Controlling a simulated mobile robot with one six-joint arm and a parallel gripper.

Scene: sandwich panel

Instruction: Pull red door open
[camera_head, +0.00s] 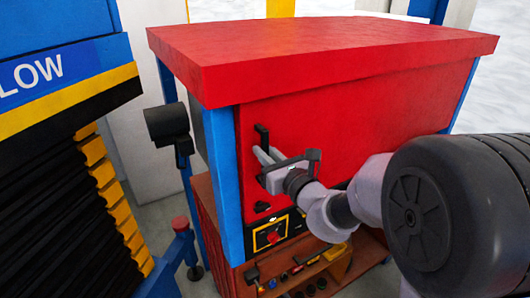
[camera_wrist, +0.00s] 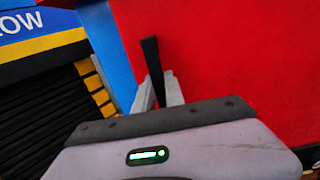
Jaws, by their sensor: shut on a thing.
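The red door (camera_head: 370,115) is the flat red front panel under the red top of the cabinet, and it looks shut. It fills the right of the wrist view (camera_wrist: 230,50). A black upright handle (camera_head: 262,137) is near its left edge; the handle (camera_wrist: 152,62) also shows in the wrist view. My gripper (camera_head: 265,156) is at the handle, with its fingers (camera_wrist: 158,92) on both sides of the handle's lower part. It is shut on the handle. The handle's lower end is hidden by the gripper.
A blue post (camera_head: 222,180) frames the cabinet's left side. The red top (camera_head: 320,50) overhangs. A blue-and-yellow unit (camera_head: 60,80) stands at left.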

